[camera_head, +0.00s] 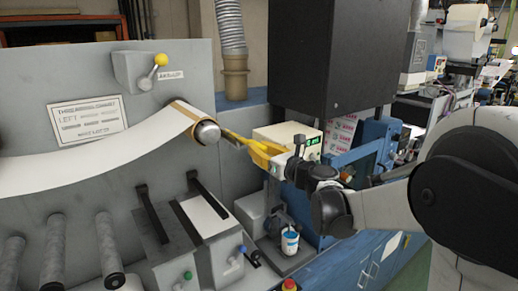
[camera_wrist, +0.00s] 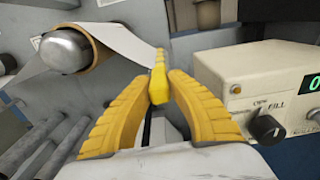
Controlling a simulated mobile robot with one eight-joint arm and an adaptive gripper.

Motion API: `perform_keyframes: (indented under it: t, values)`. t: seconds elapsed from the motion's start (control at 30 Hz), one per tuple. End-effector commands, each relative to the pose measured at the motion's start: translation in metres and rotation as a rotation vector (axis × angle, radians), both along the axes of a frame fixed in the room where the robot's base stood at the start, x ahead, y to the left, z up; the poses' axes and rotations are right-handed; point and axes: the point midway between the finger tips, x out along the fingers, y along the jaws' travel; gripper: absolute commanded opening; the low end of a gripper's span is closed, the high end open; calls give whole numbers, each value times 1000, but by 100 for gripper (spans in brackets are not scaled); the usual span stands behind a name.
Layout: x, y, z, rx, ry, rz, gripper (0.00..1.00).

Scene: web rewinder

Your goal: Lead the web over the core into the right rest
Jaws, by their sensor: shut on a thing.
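The white web (camera_head: 95,165) comes in from the left, sags, and rises over the core (camera_head: 188,116), a brown tube on a round metal shaft end (camera_head: 207,132). In the wrist view the web (camera_wrist: 128,40) passes over the core (camera_wrist: 98,48) towards my fingers. My gripper (camera_head: 250,144) is just right of the core. Its yellow fingers are shut on a yellow bar (camera_wrist: 158,84) at the web's end.
A cream control box (camera_head: 285,138) with a green display stands close right of my gripper; its knob (camera_wrist: 267,128) shows in the wrist view. A large black housing (camera_head: 330,60) hangs above it. Grey rollers (camera_head: 107,245) stick out at lower left. A lever with a yellow ball (camera_head: 161,60) is above the core.

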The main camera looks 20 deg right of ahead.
Motion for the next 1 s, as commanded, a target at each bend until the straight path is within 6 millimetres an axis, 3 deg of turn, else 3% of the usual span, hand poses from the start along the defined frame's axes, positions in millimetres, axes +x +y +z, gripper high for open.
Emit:
perform_keyframes:
  t: [0.17,0.2,0.27,0.67,1.0]
  values:
    - [0,0,0,0,0,0,0]
    - [0,0,0,0,0,0,25]
    - [0,0,0,0,0,0,40]
    - [-8,-3,0,-1,0,0,40]
    - [-74,-27,0,-1,0,-4,40]
